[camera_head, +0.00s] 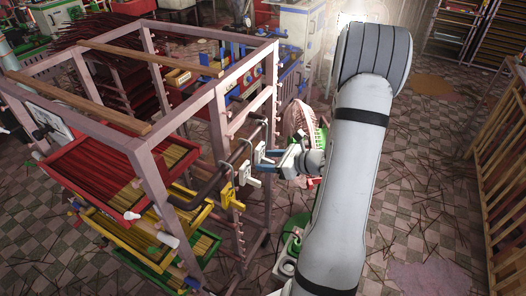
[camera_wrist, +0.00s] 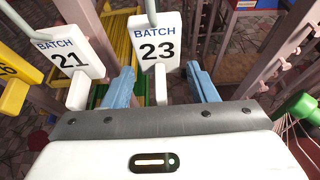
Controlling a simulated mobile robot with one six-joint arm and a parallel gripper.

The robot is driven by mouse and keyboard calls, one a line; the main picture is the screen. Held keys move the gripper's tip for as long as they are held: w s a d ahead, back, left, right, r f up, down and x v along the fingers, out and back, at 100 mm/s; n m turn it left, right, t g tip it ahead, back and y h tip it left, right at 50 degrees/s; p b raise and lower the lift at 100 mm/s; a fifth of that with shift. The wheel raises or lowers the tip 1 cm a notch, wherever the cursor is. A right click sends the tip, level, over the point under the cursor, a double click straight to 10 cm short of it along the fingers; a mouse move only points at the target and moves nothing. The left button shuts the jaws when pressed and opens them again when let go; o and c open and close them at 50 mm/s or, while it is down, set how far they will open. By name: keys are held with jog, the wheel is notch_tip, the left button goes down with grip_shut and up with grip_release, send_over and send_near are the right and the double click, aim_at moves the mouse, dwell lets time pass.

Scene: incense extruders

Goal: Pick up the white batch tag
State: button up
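A white batch tag marked "BATCH 23" (camera_wrist: 157,47) hangs upright in the wrist view, with a narrow white stem pointing down. My gripper (camera_wrist: 161,76) is open, one blue finger on each side of this tag's lower part and stem. Gaps show on both sides; I cannot tell how deep the tag sits between the fingers. A second white tag, "BATCH 21" (camera_wrist: 70,58), hangs to the left, outside the fingers. In the head view my gripper (camera_head: 265,161) is at the rack's right side, beside the white tags (camera_head: 243,172).
A yellow tag (camera_wrist: 14,82) hangs at the far left of the wrist view and also shows in the head view (camera_head: 229,196). The pinkish metal rack (camera_head: 217,133) holds red (camera_head: 95,165), yellow and green trays. Grey hooks and posts are close to my gripper.

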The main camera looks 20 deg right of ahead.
aim_at(262, 152)
jog(key=c, duration=0.8)
jog(key=shift+o, duration=0.2)
jog(key=shift+r, duration=0.1)
jog(key=shift+r, duration=0.5)
jog(key=shift+s+d+r+b, duration=0.15)
jog(key=shift+r, duration=0.45)
jog(key=shift+s+d+r+b, duration=0.1)
jog(key=shift+r+b, duration=0.05)
jog(key=shift+r, duration=0.4)
jog(key=s+d+r+p, duration=0.1)
jog(key=s+d, duration=0.7)
jog(key=s, duration=0.2)
jog(key=s+d+r, duration=0.1)
jog(key=s+d, duration=0.7)
jog(key=s, duration=0.2)
jog(key=shift+s+d+r+p, duration=0.15)
jog(key=shift+s+r+p, duration=0.15)
jog(key=shift+s+p, duration=0.05)
